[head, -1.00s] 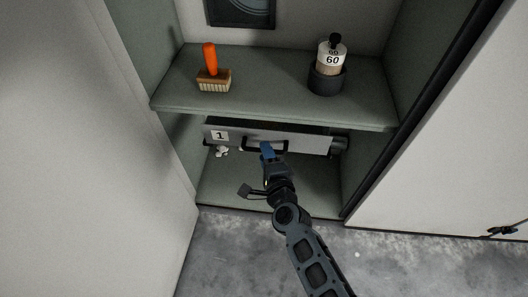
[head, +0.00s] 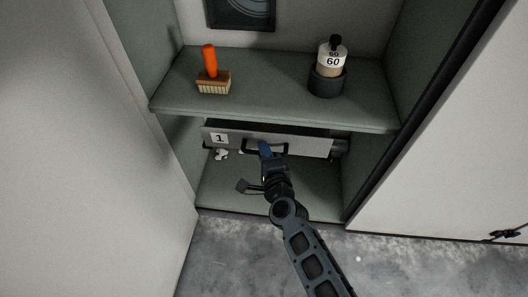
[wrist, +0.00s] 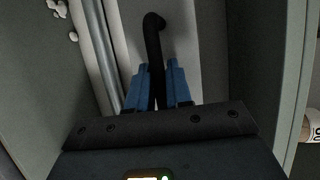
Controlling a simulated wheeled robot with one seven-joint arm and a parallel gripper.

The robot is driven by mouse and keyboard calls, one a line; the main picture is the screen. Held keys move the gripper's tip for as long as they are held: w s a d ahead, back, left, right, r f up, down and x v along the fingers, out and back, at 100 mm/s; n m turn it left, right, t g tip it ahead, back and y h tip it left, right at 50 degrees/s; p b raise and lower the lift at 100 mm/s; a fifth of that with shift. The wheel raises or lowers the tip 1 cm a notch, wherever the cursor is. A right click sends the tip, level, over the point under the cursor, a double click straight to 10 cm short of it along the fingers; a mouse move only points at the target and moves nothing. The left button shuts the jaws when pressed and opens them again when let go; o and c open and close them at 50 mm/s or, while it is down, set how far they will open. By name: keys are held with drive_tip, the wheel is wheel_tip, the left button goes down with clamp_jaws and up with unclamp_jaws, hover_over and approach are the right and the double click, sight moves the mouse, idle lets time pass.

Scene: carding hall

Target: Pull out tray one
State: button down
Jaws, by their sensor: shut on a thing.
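Tray one is a grey drawer-like tray (head: 305,146) with a white "1" label (head: 219,138) at the left of its front, under the shelf in the cabinet. A dark bar handle (head: 279,150) is on the tray's front. My gripper (head: 265,148) is at the handle, and its blue fingers are shut on it. In the wrist view the handle (wrist: 153,35) runs between the two blue fingers (wrist: 159,85). The fingers hide part of the handle, and the shelf hides the back of the tray.
The shelf (head: 270,112) above holds an orange-handled brush (head: 210,72) and a bottle marked 60 (head: 333,62) in a dark holder. White fluff (head: 221,154) lies by the tray's lower left. Cabinet walls and white panels (head: 440,150) flank the opening.

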idle(0.4)
drive_tip(key=s+p, duration=0.5)
drive_tip(key=s, duration=1.6)
drive_tip(key=shift+s+a+p, duration=0.25)
drive_tip(key=shift+a+p, duration=0.05)
drive_tip(key=shift+a, duration=0.1)
drive_tip(key=c, duration=1.1)
unclamp_jaws()
drive_tip(key=v, duration=0.7)
drive_tip(key=shift+s+d+p, duration=0.15)
drive_tip(key=shift+s+p, duration=0.2)
